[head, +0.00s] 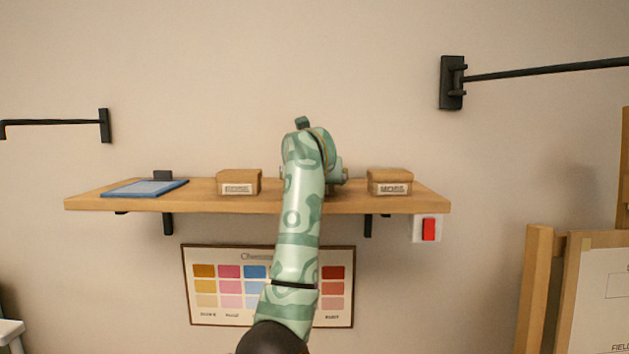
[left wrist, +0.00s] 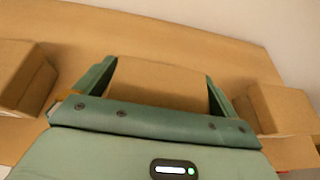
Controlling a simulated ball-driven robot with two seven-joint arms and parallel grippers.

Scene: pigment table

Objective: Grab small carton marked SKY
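Three small brown cartons are in view on the wall shelf. The left carton (head: 239,182) and right carton (head: 389,182) have white labels in the head view, too small to read surely. My left arm covers the middle spot there. In the left wrist view a middle carton (left wrist: 160,84) lies between the two fingers of my left gripper (left wrist: 162,68), one finger along each side. I cannot tell whether both fingers press on it. Its label is hidden, so I cannot tell which carton is marked SKY. My right gripper is not in view.
The wooden shelf (head: 120,203) also carries a blue-edged tablet-like panel (head: 145,188) at its left end. A colour chart (head: 215,319) hangs below, with a red switch (head: 429,229) at the right. Black wall arms (head: 453,83) stick out above. An easel (head: 536,290) stands at the right.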

